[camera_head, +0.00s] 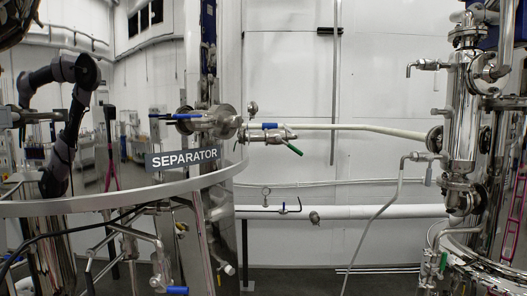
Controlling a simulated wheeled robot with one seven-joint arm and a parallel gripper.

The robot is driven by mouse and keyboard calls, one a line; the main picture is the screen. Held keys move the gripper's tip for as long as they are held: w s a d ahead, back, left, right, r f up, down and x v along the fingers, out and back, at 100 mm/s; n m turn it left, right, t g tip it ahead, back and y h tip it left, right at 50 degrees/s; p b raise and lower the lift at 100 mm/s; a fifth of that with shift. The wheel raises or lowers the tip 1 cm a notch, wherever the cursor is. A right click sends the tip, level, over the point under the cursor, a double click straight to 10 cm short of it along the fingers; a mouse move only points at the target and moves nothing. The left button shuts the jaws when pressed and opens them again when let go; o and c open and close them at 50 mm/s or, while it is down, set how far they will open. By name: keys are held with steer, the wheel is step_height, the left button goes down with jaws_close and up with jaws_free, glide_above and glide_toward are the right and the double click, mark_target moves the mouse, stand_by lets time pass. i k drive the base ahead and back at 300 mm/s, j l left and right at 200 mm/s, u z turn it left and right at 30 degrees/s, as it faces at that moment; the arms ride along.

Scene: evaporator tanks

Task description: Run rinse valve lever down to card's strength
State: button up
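Several valve levers show, and I cannot tell which one is the rinse valve. A blue lever (168,116) lies level at the left of the steel fitting above the SEPARATOR sign. Another blue lever (262,126) sits level to the right of that fitting. A green lever (294,149) slants down to the right just below it. A further blue lever (178,290) is at the bottom edge. No card with a readable strength shows. A dark jointed arm stands at the left; I make out no gripper fingers on it.
The SEPARATOR sign (184,159) hangs by a curved steel rail (105,201). A pale hose (350,128) runs right to a tall steel column (463,110). A thinner hose (383,208) drops to the floor. A white wall pipe (380,211) crosses behind.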

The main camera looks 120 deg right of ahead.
mark_target(278, 138)
steer(key=k+j+z, duration=0.1)
steer(key=k+j, duration=0.2)
steer(key=k, duration=0.2)
steer(key=k+j+z, duration=0.1)
steer(key=k, duration=0.4)
steer(key=k+j, duration=0.3)
steer(key=k, duration=0.2)
steer(key=k+z, duration=0.15)
steer(key=z, duration=2.05)
steer(key=i+l+z, duration=0.15)
steer(key=z, duration=0.2)
steer(key=i+l+z, duration=0.15)
steer(key=l+z, duration=0.15)
